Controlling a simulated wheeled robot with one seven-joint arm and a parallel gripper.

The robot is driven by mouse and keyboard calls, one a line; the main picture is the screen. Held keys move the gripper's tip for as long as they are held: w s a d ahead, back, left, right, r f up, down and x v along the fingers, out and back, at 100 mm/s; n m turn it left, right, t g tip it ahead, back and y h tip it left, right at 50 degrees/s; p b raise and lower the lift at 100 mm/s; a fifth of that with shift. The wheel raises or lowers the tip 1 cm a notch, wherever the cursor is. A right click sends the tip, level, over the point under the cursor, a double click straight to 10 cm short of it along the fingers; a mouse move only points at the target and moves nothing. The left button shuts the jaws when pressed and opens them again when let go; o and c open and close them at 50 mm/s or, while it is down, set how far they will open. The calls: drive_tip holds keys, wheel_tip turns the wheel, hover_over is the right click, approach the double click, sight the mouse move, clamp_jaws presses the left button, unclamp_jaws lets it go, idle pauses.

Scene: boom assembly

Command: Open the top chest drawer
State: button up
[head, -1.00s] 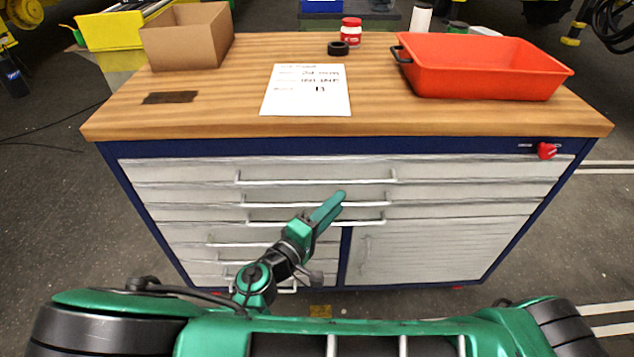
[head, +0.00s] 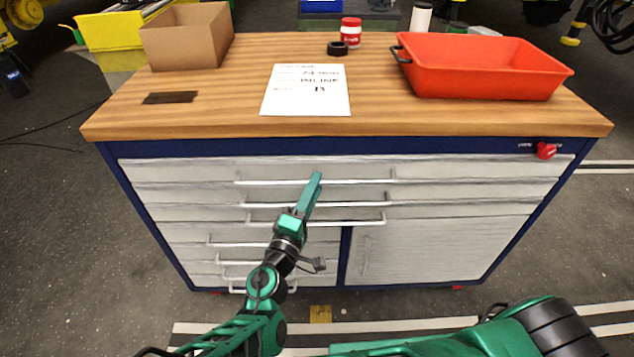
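The tool chest is blue with silver drawers and a wooden top. Its top drawer (head: 480,168) is a wide silver front just under the blue rim, and it looks closed. A long light bar handle (head: 360,181) runs across the middle of that drawer. My gripper (head: 317,176), with green fingers, points up at the chest front, and its tips overlap the top handle in the picture. I cannot tell whether they touch it. The fingers look close together from here, and any gap between them is not clear.
More drawers with bar handles lie below, and a cabinet door (head: 420,250) is at lower right. A red lock (head: 546,151) sits at the upper right. On top (head: 220,105) are a cardboard box (head: 188,40), a paper sheet (head: 306,92) and an orange tray (head: 485,75).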

drive_tip(key=shift+x, duration=1.05)
clamp_jaws()
drive_tip(key=shift+s, duration=0.1)
